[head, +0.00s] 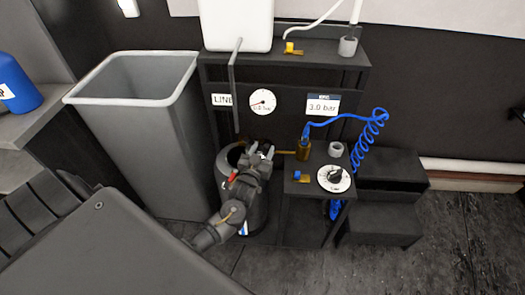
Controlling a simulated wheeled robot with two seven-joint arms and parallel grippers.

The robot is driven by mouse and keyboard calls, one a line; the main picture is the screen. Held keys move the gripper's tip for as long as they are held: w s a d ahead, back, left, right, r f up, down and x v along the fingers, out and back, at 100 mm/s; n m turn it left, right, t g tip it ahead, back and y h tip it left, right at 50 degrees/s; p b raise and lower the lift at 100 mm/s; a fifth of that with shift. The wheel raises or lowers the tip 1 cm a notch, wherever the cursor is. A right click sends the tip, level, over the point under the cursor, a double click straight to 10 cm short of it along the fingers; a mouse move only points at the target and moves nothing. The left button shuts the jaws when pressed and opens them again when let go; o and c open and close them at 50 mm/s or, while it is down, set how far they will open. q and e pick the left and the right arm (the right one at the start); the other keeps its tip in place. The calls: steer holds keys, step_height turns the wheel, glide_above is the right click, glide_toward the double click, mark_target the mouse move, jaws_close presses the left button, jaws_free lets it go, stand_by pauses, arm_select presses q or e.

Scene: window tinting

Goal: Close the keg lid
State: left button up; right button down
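The keg (259,215) is a dark cylinder standing on the floor beside the black stand. Its round top shows a dark opening (234,155), partly hidden by my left arm. My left gripper (261,150) is over the keg's top, with its two light fingertips apart and nothing visible between them. A small red part (233,176) shows beside the gripper at the keg's near left side. I cannot make out the lid clearly; the gripper covers much of the keg's top. My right gripper is out of view.
A tall grey bin (160,150) stands left of the keg. The black stand (235,75) behind carries a white tank (237,25) and a gauge (262,101). A small side shelf holds a dial (334,178); a coiled blue hose (368,140) hangs above. Black steps (380,222) stand right.

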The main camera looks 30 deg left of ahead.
arm_select(q)
steer(key=shift+r, duration=0.55)
steer(key=r, duration=0.2)
steer(key=r+p, duration=0.1)
steer(key=shift+s+d, duration=0.1)
steer(key=shift+s, duration=0.15)
steer(key=s+d+r+p, duration=0.1)
steer(key=s+d+r, duration=0.6)
steer(key=s+r, duration=0.2)
steer(key=s, duration=0.2)
steer(key=shift+s, duration=0.35)
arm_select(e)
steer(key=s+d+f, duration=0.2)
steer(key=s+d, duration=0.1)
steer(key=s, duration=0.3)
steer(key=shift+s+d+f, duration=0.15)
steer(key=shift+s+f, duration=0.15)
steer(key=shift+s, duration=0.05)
arm_select(q)
steer(key=shift+c, duration=0.2)
